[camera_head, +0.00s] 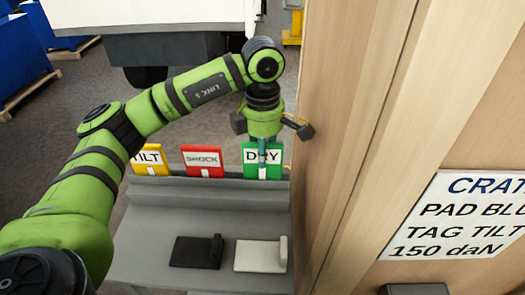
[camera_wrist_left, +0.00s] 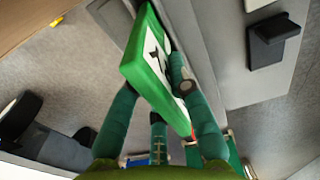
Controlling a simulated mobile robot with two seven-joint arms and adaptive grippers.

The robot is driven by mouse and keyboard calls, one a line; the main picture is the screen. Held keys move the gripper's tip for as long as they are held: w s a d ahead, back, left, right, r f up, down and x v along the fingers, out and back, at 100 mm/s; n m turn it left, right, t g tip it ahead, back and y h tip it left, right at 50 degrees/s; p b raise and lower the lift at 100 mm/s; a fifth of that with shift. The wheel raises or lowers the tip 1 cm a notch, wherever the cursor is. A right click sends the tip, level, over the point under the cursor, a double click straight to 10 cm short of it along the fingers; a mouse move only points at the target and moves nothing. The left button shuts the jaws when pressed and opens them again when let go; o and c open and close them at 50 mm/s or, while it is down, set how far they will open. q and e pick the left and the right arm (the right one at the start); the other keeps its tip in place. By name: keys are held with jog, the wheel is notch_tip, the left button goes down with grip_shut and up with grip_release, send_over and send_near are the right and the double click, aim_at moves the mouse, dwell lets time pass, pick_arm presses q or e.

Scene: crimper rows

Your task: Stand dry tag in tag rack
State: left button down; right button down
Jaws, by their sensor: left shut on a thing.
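The green dry tag (camera_head: 276,157) is upright at the right end of a row of tags, at the back edge of the grey stepped tag rack (camera_head: 240,193). My left gripper (camera_head: 262,160) comes down on it from above and is shut on it, with a finger across the lettering. In the left wrist view the dry tag (camera_wrist_left: 146,72) sits between the gripper's fingers (camera_wrist_left: 165,90), close beside a grey rack edge. I cannot tell whether its lower edge rests in the rack. My right gripper is not in view.
A yellow tilt tag (camera_head: 150,160) and a red shock tag (camera_head: 203,161) stand left of the dry tag. A black block (camera_head: 195,252) and a white block (camera_head: 261,256) lie on the front shelf. A tall wooden crate (camera_head: 350,120) rises close on the right.

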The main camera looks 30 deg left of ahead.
pick_arm(q)
jog(key=shift+a+f, duration=0.1)
jog(key=shift+f, duration=0.55)
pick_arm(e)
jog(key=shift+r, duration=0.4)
pick_arm(q)
jog(key=shift+f, duration=0.1)
jog(key=shift+f, duration=0.2)
jog(key=c, duration=1.2)
grip_release()
jog(key=shift+r, duration=0.1)
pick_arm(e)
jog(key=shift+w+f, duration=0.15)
